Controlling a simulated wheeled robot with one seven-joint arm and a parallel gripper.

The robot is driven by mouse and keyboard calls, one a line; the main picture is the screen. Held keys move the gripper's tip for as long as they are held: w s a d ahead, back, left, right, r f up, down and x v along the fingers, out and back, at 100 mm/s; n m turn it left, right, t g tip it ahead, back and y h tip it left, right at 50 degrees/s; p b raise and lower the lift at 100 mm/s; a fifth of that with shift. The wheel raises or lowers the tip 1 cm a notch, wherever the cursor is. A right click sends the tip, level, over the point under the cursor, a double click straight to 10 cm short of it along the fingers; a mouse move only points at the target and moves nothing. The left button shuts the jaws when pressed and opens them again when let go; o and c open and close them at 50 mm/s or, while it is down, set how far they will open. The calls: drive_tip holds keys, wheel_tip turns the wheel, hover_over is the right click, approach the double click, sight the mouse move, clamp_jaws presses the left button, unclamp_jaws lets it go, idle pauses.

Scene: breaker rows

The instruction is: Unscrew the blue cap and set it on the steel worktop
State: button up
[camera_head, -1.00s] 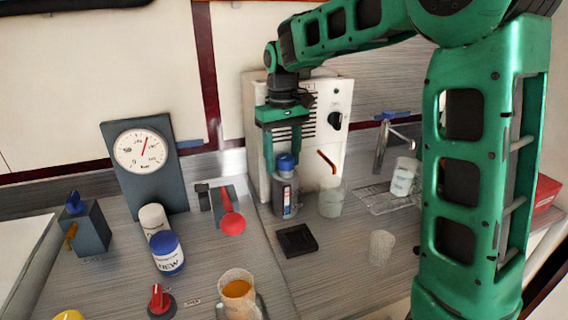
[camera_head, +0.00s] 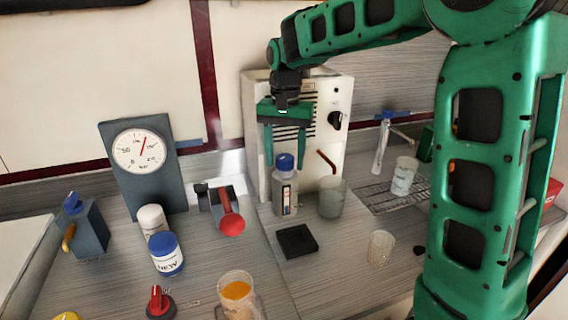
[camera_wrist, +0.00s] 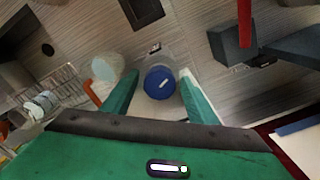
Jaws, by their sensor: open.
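The blue cap (camera_head: 285,161) sits on top of a clear bottle (camera_head: 285,193) with a label, standing upright on the worktop in front of the white machine. My gripper (camera_head: 286,163) is open, fingers pointing down, with the cap between or just behind the fingertips. In the wrist view the cap (camera_wrist: 159,83) lies between the two green fingers, with a gap on each side. Whether the cap is loose on the bottle cannot be told. The steel worktop (camera_head: 335,258) has bare surface in front of the bottle.
A translucent cup (camera_head: 332,198) stands close to the right of the bottle. A black square pad (camera_head: 297,241) lies in front. A red-handled lever (camera_head: 230,222) is to the left. The white machine (camera_head: 335,115) with an orange spout stands close behind.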

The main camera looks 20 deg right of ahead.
drive_tip(key=shift+w, duration=0.1)
drive_tip(key=shift+d, duration=0.1)
drive_tip(key=c, duration=1)
drive_tip(key=n, duration=0.5)
drive_tip(key=o, duration=1)
